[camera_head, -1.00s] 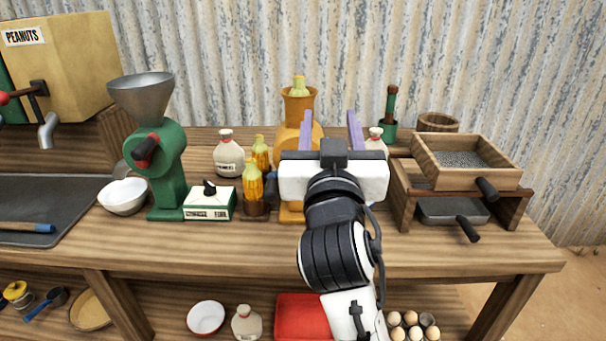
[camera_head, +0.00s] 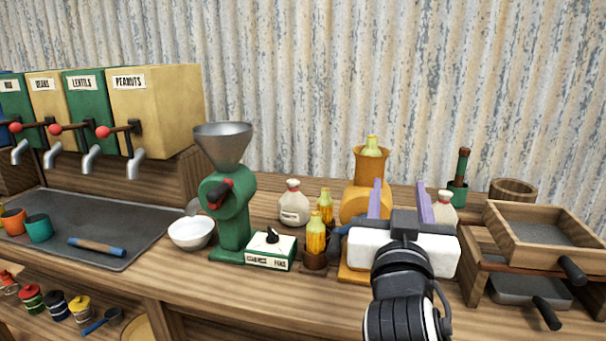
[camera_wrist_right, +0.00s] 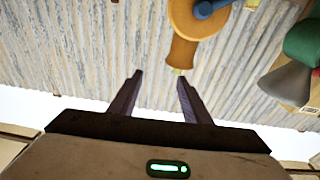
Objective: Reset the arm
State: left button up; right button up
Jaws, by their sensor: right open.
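My right gripper (camera_head: 401,200) is open, with two purple fingers apart and nothing between them. Its white and black wrist stands over the front of the wooden table, in front of an orange corn sheller (camera_head: 362,203) with a cob in its top. The fingers point up and away, overlapping the sheller in the head view. In the right wrist view the gripper (camera_wrist_right: 160,88) also shows empty, with the sheller (camera_wrist_right: 185,45) beyond its fingertips against the corrugated wall. My left gripper is not in view.
A green grinder (camera_head: 232,205), a white bowl (camera_head: 191,233), a labelled box (camera_head: 271,250) and bottles stand left of the gripper. A wooden sieve frame (camera_head: 545,240) is close on the right. Labelled dispensers (camera_head: 155,105) stand far left above a grey tray (camera_head: 110,225).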

aim_at(386, 216)
jog(key=w+f+g, duration=0.1)
jog(key=w+f, duration=0.2)
jog(key=f, duration=0.2)
jog(key=shift+w+a+y, duration=0.25)
jog(key=shift+a+y, duration=0.05)
